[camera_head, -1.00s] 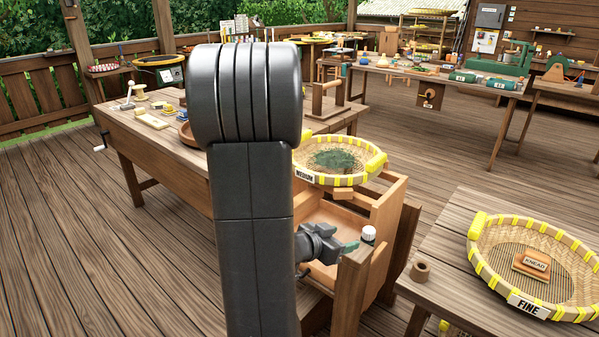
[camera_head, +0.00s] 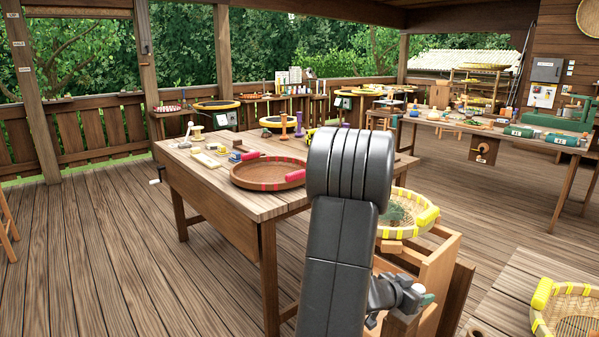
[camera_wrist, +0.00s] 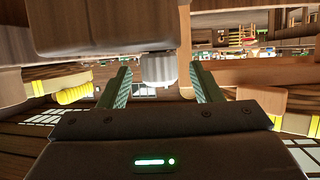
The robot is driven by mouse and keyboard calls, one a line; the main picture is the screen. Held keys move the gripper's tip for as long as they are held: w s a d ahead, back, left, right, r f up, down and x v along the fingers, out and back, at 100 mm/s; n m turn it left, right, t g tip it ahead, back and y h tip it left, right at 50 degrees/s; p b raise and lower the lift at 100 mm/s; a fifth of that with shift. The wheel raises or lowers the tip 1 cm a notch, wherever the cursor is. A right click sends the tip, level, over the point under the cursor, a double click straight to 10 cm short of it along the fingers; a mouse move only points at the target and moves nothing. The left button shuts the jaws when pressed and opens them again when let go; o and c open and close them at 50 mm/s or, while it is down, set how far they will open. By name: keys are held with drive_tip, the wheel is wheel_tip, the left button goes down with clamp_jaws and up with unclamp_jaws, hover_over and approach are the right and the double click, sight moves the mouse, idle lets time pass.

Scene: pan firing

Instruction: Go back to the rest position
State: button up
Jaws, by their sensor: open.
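My gripper (camera_head: 424,299) is low at the right in the head view, partly behind my arm, at the wooden box stand (camera_head: 437,275) under the round sieve. In the wrist view my gripper (camera_wrist: 163,88) has its two green fingers spread apart. A ribbed white cap (camera_wrist: 158,68) shows in the gap between them, with space on both sides. I cannot tell how far beyond the fingertips it is. The jar it belongs to is not clearly visible in the head view.
A yellow-marked woven sieve (camera_head: 427,217) sits on the stand, close above my gripper. A workbench (camera_head: 225,190) with a round red-marked tray (camera_head: 243,178) stands to the left. Another woven sieve (camera_head: 543,291) lies on a table at lower right.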

drive_tip(key=shift+w+d+f, duration=0.25)
drive_tip(key=shift+d, duration=0.25)
drive_tip(key=shift+w+d+r, duration=0.1)
drive_tip(key=shift+r, duration=0.25)
drive_tip(key=shift+f, duration=0.1)
